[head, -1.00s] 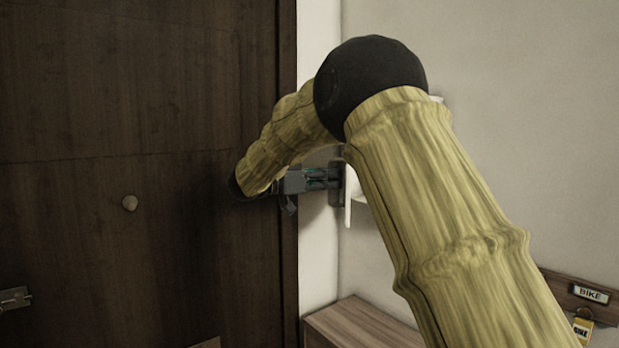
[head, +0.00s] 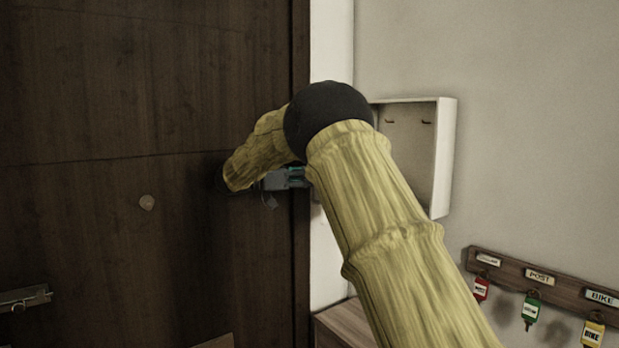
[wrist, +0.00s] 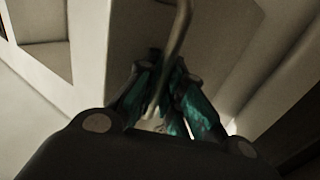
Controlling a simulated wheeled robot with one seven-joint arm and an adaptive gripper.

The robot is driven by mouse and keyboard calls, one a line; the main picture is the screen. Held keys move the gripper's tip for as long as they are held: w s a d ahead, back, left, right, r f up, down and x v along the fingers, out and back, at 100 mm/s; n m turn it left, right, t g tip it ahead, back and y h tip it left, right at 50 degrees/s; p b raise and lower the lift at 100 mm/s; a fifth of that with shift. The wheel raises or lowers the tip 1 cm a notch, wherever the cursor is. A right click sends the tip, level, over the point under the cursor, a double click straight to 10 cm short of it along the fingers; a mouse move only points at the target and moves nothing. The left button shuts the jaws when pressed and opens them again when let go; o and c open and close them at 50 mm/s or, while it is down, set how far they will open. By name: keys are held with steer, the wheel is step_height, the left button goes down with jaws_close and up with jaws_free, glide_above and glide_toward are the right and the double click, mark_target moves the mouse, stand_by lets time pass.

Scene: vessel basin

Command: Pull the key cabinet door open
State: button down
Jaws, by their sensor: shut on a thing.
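The white key cabinet (head: 444,155) hangs on the pale wall behind my arm in the head view. Its front is open, and small hooks show on the inner back. My arm hides its left part, and the cabinet door cannot be made out there. My gripper (head: 297,177) is left of the cabinet, partly hidden by my arm. In the wrist view, a thin curved handle (wrist: 182,35) runs down between the teal fingers of my gripper (wrist: 160,108), which is shut on it. A pale panel, seemingly the door (wrist: 90,55), lies behind it.
A key rack (head: 540,283) with tagged keys hangs at lower right. A wooden cabinet top (head: 345,322) is below my arm.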

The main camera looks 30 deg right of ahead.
steer(key=c, duration=1.5)
jaws_free()
steer(key=shift+a, duration=0.1)
steer(key=v, duration=1.1)
steer(key=shift+w+a, duration=0.15)
steer(key=shift+a, duration=0.25)
steer(key=shift+c, duration=0.3)
